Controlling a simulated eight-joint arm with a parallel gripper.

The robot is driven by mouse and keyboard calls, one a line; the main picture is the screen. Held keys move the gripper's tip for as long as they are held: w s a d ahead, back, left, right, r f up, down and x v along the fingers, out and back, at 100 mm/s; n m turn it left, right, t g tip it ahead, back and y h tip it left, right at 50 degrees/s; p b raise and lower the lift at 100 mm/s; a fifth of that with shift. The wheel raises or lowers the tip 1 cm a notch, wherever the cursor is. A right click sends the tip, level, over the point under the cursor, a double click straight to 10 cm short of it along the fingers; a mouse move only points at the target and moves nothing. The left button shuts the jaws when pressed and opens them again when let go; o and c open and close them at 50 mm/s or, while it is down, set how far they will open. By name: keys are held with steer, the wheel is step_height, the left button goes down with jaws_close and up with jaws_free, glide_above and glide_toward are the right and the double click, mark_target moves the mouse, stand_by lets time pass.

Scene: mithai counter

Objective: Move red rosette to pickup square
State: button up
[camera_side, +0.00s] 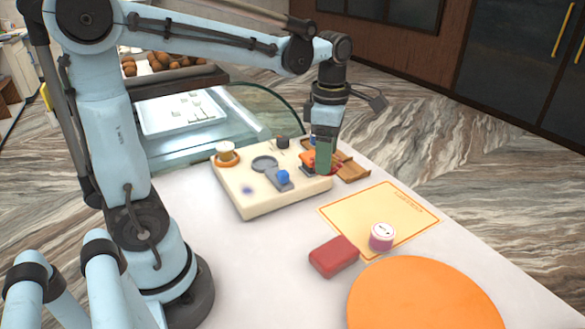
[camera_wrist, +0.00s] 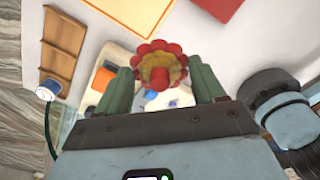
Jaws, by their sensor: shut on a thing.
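My gripper (camera_side: 323,157) has green fingers and is over the right back end of the cream board (camera_side: 262,208). In the wrist view my gripper (camera_wrist: 162,76) is shut on the red rosette (camera_wrist: 158,48), which has scalloped red petals, a yellow ring and a red centre knob. In the side view the fingers mostly hide the rosette, with some red showing beside them; I cannot tell its height above the board. The pickup square (camera_side: 395,205) is a pale yellow mat with an orange border, right of the board. Its edge also shows in the wrist view (camera_wrist: 140,12).
A pink-and-white round tub (camera_side: 382,237) stands on the mat's near edge. A red box (camera_side: 333,257) and a large orange disc (camera_side: 420,295) lie nearer. A wooden tray (camera_side: 352,171) is beside the gripper. A blue block (camera_side: 283,177) is on the board. The mat's middle is clear.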

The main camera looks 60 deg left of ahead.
steer(key=d+f, duration=0.3)
steer(key=d, duration=1)
steer(key=w+a+f, duration=0.1)
steer(key=a+f, duration=0.1)
steer(key=a, duration=0.1)
steer(key=w+a+f, duration=0.2)
steer(key=a, duration=0.1)
steer(key=w+a+f, duration=0.2)
steer(key=a, duration=0.2)
steer(key=shift+w+f, duration=0.2)
steer(key=shift+f, duration=0.1)
steer(key=shift+a+f, duration=0.1)
steer(key=shift+f, duration=1.9)
steer(key=shift+f, duration=0.2)
steer(key=o, duration=1)
steer(key=shift+r, duration=0.15)
